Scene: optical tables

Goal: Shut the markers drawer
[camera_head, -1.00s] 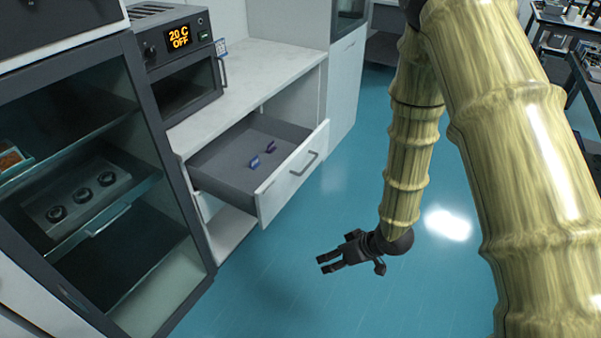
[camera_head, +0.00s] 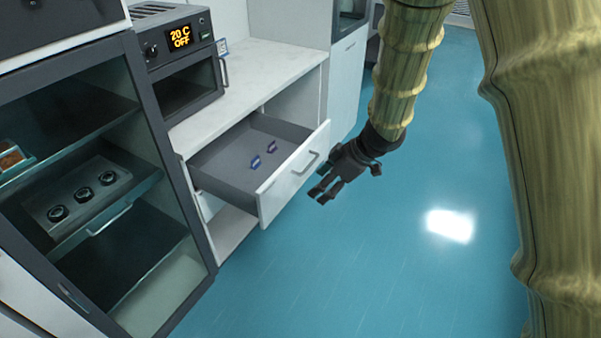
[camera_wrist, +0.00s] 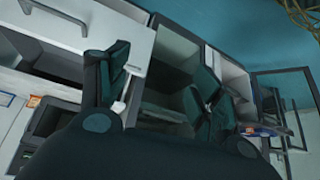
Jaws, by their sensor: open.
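The markers drawer (camera_head: 291,180) is pulled out from the white cabinet under the counter, with a white front, a grey inside and a bar handle (camera_head: 305,164). Two small blue and white items (camera_head: 256,161) lie in it. My gripper (camera_head: 322,195) is open and empty, just right of the drawer front near the handle, and apart from it as far as I can tell. In the wrist view the two dark fingers (camera_wrist: 160,85) are spread, with a white front and handle (camera_wrist: 55,14) at the upper left.
A small oven (camera_head: 190,85) reading "20 C OFF" stands on the white counter (camera_head: 245,85). The blue floor right of the drawer is clear.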

